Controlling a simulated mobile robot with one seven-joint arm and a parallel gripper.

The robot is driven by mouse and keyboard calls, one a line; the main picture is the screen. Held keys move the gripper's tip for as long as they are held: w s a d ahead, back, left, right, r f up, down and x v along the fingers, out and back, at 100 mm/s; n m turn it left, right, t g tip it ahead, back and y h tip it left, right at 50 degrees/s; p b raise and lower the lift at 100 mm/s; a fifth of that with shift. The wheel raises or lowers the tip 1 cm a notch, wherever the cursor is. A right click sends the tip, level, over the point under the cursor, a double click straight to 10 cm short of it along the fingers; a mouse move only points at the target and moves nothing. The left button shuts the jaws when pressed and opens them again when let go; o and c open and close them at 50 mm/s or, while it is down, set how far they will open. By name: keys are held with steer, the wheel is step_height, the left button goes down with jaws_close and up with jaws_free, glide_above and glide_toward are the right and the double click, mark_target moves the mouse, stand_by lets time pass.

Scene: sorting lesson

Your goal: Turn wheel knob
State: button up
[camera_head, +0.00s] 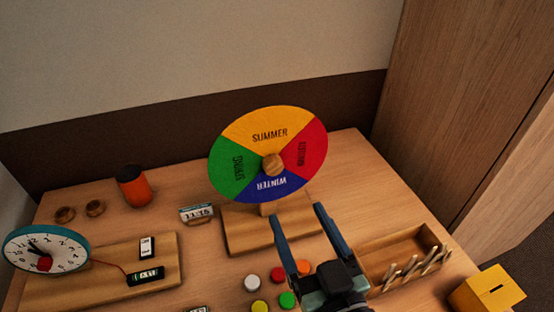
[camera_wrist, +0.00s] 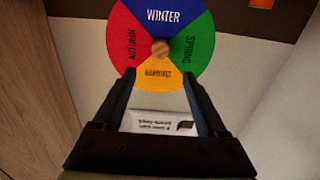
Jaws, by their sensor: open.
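The season wheel (camera_head: 235,145) stands upright on a wooden base (camera_head: 236,236) at the middle of the table. It has yellow SUMMER at the top, red on the right, blue WINTER at the bottom and green on the left. A round wooden knob (camera_head: 273,165) sits at its centre. My gripper (camera_head: 299,214) is open and empty, in front of and below the wheel, apart from the knob. In the wrist view the wheel (camera_wrist: 133,17) appears upside down, with the knob (camera_wrist: 160,47) beyond and between the open fingertips (camera_wrist: 160,80).
Coloured discs (camera_head: 252,282) lie left of my gripper. A wooden tray with pegs (camera_head: 381,263) and a yellow slotted box (camera_head: 489,290) are at right. A clock (camera_head: 62,240), orange cup (camera_head: 135,188) and small display (camera_head: 196,212) are at left. A wooden cabinet (camera_head: 460,90) stands at right.

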mark_target(275, 168)
steer(key=p+x, duration=0.1)
steer(key=x, duration=1)
steer(key=shift+w+a+p, duration=0.1)
steer(key=shift+w+p, duration=0.05)
steer(key=shift+p, duration=0.2)
steer(key=shift+c, duration=0.2)
jaws_close()
